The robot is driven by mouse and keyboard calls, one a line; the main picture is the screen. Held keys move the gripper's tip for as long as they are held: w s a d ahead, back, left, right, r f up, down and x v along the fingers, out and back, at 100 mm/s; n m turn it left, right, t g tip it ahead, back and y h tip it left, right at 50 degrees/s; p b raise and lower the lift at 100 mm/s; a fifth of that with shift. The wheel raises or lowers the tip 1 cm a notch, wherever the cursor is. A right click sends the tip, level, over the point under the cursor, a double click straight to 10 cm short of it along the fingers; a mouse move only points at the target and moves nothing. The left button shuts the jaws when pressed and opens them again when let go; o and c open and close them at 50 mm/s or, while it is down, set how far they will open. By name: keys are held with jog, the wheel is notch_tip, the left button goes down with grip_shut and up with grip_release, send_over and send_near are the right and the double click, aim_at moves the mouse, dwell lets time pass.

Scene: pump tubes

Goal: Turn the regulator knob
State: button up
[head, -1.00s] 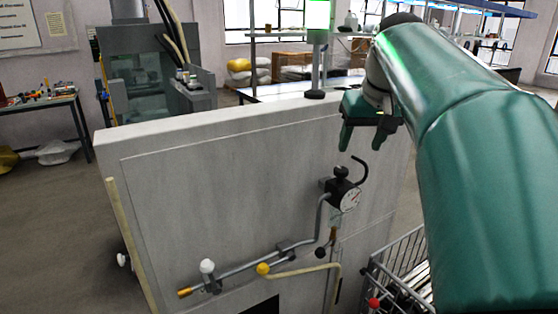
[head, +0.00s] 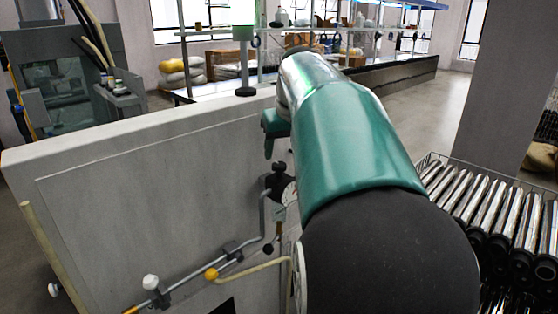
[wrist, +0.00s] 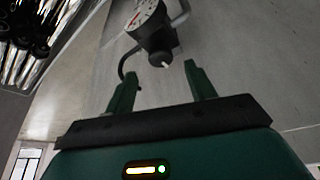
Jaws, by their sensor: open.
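The black regulator knob (head: 279,167) tops the regulator on the grey panel, just below my gripper (head: 270,147) in the head view. In the wrist view the knob (wrist: 160,59) lies in front of the gap between the two green fingers of my gripper (wrist: 158,76), which are apart and empty. The knob looks just beyond the fingertips, not clasped. The regulator's white gauge (wrist: 143,14) shows behind the knob; in the head view my arm partly hides the gauge (head: 290,192).
A dark hook (wrist: 122,70) curves close to the left finger in the wrist view. A wire basket of metal tubes (head: 490,205) stands at right.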

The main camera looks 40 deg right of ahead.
aim_at(279, 164)
jog(key=x, duration=0.4)
jog(key=shift+w+f, duration=0.2)
jog(key=shift+f, duration=0.15)
jog(key=c, duration=1)
jog(key=shift+o, duration=0.2)
jog(key=shift+m, duration=0.4)
jog(key=shift+w+m+g+h, duration=0.1)
jog(key=shift+m+g+h, duration=0.35)
jog(key=shift+m, duration=0.85)
jog(key=shift+m+g+h, duration=0.25)
jog(key=shift+m+h, duration=0.3)
jog(key=shift+m, duration=0.75)
jog(key=shift+r, duration=0.1)
